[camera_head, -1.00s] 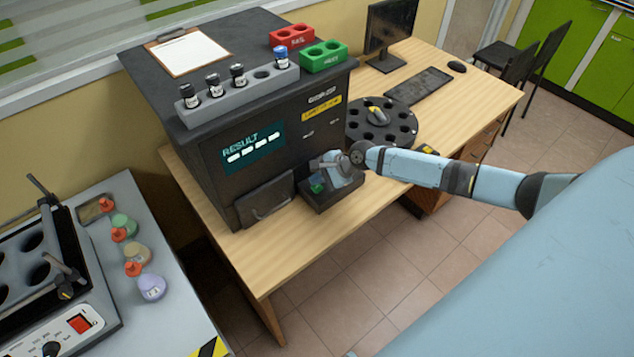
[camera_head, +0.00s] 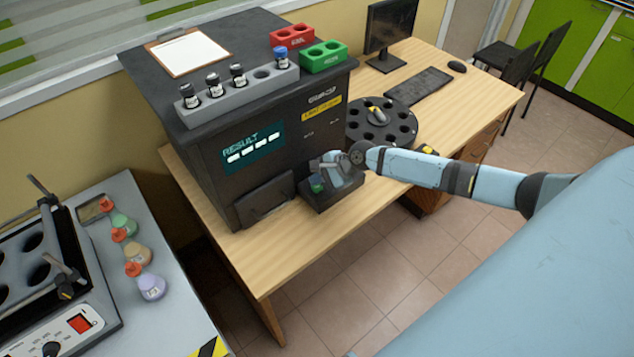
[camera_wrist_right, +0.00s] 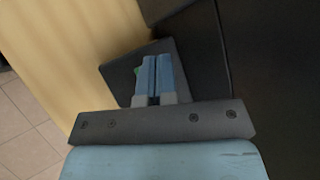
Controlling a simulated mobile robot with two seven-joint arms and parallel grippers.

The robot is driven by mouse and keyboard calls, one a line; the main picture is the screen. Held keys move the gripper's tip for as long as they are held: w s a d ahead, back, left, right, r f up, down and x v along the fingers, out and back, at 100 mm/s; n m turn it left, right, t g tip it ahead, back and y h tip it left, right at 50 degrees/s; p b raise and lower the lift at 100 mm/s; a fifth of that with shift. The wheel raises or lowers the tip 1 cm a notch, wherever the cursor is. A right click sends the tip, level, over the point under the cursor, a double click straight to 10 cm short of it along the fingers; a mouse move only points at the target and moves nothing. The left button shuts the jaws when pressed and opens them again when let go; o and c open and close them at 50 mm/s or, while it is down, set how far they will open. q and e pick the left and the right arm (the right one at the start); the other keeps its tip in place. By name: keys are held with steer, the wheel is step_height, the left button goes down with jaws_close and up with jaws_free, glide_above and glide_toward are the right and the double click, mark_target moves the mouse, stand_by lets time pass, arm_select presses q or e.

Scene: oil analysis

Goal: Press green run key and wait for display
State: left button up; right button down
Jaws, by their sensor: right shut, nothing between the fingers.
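The dark analyser (camera_head: 225,125) stands on the wooden desk. Its display (camera_head: 253,147) reads RESULT above a row of white dashes. The green run key (camera_head: 317,184) shows on a small dark box (camera_head: 345,193) at the analyser's front. My right gripper (camera_head: 326,180) is shut, with its fingertips down at the key. In the right wrist view, the shut blue fingers (camera_wrist_right: 154,75) hide most of the key, with a sliver of green (camera_wrist_right: 136,71) at their left. I cannot tell whether they touch it. My left gripper is not in view.
A grey vial rack (camera_head: 240,95), a red block (camera_head: 292,36), a green block (camera_head: 323,57) and a clipboard (camera_head: 188,53) rest on the analyser. A round carousel (camera_head: 381,121) stands right of it. The desk's front strip (camera_head: 290,240) is clear.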

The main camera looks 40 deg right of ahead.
mark_target(318, 188)
stand_by(0.8)
steer(key=shift+f, duration=0.4)
steer(key=shift+f, duration=0.55)
stand_by(0.6)
stand_by(0.3)
steer(key=shift+r+p, duration=0.95)
step_height(318, 188, up, 5)
steer(key=p, duration=0.5)
